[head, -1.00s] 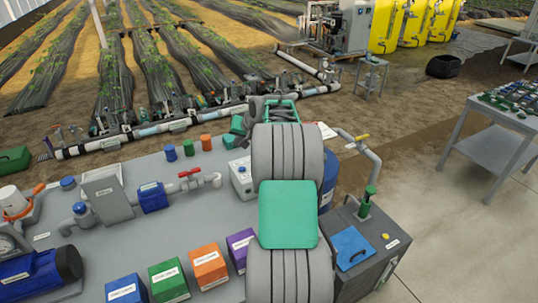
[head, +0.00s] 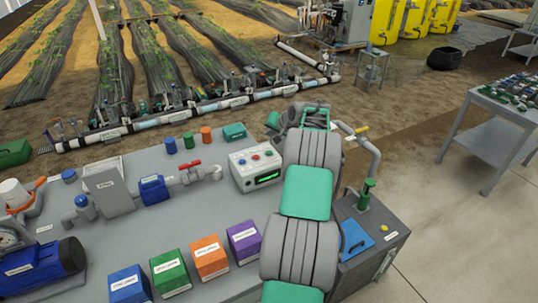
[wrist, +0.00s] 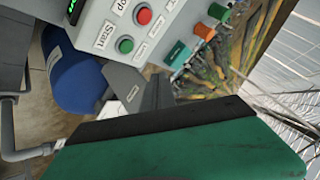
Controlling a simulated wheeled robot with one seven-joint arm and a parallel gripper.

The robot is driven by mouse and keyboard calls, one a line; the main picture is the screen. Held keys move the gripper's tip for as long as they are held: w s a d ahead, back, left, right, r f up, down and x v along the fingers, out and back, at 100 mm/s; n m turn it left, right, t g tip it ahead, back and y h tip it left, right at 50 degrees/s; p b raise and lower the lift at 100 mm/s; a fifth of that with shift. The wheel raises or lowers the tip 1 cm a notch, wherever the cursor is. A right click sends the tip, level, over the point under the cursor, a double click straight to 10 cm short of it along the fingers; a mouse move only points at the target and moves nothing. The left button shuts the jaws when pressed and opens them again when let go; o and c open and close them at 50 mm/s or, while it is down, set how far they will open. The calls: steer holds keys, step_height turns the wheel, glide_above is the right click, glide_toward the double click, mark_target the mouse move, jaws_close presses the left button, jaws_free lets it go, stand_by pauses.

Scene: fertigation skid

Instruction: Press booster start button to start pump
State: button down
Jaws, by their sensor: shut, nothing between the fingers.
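The control box (head: 256,167) is a pale box on the grey bench, with a row of small buttons and a lit green display. In the wrist view its panel (wrist: 100,28) shows at the top. The green start button (wrist: 126,45) has a "Start" label beside it. A red button (wrist: 143,16) sits above it, its label partly cut off. My gripper (wrist: 156,90) is shut and empty, its dark fingers pointing up toward the panel below the start button. A gap to the button appears to remain. In the head view my arm hides the fingertips.
Blue, green, orange and purple boxes (head: 210,258) line the bench front. A pipe with a red valve handle (head: 188,164) stands left of the control box. Small coloured caps (head: 188,139) stand behind it. A grey cabinet (head: 365,240) is right of my arm.

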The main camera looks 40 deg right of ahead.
mark_target(270, 153)
step_height(270, 153, down, 6)
steer(key=b, duration=0.3)
steer(key=shift+f, duration=0.2)
stand_by(1.6)
steer(key=shift+f+b, duration=0.4)
steer(key=shift+f, duration=0.05)
steer(key=shift+f+b, duration=0.35)
steer(key=shift+f, duration=0.05)
stand_by(0.7)
steer(key=shift+r+p, duration=0.35)
steer(key=shift+r, duration=0.45)
steer(key=shift+r+p, duration=1.25)
steer(key=shift+r, duration=1.3)
